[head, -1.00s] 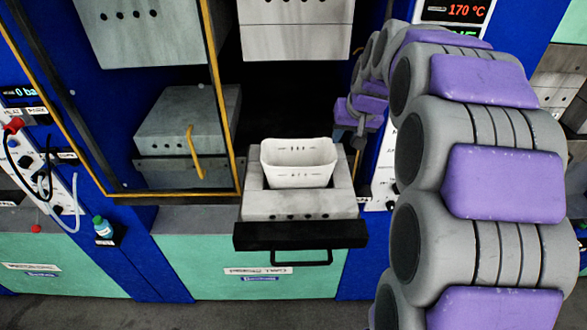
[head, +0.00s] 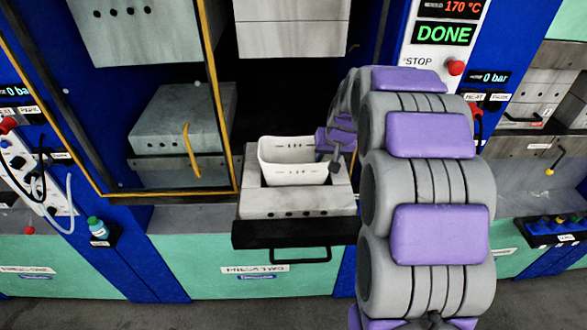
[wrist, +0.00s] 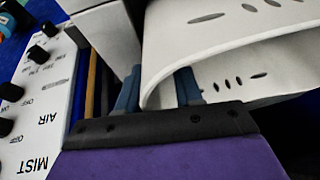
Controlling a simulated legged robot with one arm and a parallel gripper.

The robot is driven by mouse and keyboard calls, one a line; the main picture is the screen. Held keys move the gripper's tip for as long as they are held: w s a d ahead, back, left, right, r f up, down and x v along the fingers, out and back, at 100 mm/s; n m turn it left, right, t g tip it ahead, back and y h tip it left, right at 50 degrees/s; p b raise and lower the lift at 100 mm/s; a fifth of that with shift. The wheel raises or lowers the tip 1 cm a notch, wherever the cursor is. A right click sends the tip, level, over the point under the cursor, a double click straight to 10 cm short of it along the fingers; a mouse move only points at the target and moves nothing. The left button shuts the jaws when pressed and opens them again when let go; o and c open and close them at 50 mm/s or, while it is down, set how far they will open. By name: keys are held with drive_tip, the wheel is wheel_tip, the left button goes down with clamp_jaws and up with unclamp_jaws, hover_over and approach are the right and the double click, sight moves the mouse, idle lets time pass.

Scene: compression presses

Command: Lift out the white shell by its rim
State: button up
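The white shell (head: 292,170) is an open tub with small dark slots. It sits upright in the grey lower mould block (head: 290,203) on the pulled-out black tray. My gripper (head: 333,160) is at the shell's right end, at rim height. In the wrist view the white shell (wrist: 215,45) fills the upper right. The two blue fingers of my gripper (wrist: 158,90) are spread, with a gap between them. One finger is outside the shell and the other is against its inner side, so the rim lies between them. Contact on both sides cannot be told.
The upper press block (head: 290,30) hangs above the tray. A yellow-edged door frame (head: 222,120) stands to the left. A blue post with a control panel (head: 447,35) reading DONE and 170 °C is on the right. The black drawer handle (head: 300,255) sticks out in front.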

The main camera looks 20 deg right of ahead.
drive_tip(key=shift+f, duration=0.25)
drive_tip(key=shift+d, duration=0.6)
drive_tip(key=c, duration=0.6)
drive_tip(key=shift+a, duration=0.35)
clamp_jaws()
drive_tip(key=shift+r, duration=0.15)
